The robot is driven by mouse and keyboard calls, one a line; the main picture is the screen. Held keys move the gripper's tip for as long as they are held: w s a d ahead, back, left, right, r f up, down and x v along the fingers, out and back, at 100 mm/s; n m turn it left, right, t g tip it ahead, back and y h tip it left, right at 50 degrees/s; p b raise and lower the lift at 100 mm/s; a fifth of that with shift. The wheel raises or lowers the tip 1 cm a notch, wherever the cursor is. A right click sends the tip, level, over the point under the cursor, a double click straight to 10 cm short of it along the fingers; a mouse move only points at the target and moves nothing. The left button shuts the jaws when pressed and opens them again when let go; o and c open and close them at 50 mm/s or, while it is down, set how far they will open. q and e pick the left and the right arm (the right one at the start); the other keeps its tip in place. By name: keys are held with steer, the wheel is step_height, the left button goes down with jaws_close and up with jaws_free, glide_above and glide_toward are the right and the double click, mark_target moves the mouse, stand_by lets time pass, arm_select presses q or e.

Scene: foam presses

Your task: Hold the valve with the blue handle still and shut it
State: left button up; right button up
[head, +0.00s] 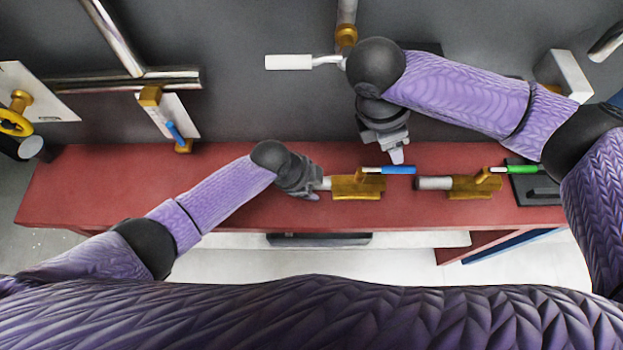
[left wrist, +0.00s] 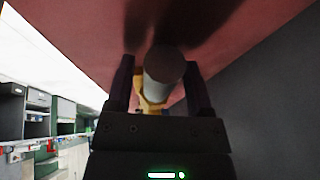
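The valve with the blue handle (head: 358,188) lies on the red bench. It has a brass body, a grey pipe stub on its left, and a blue lever (head: 399,170) pointing right, along the pipe line. My left gripper (head: 312,184) is at the stub's end. In the left wrist view the stub (left wrist: 165,80) lies between the two fingers (left wrist: 160,85), with a thin gap on the left, so they look open around it. My right gripper (head: 397,157) is just above the blue lever, pointing down; its finger gap and any contact are unclear.
A similar valve with a green handle (head: 478,185) lies to the right, near a dark block (head: 537,190). Another blue handle (head: 175,132) is on the left at the wall. A white lever (head: 289,62) sticks out behind. The red bench (head: 90,185) is clear on the left.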

arm_select(q)
jaws_close()
stand_by(2.0)
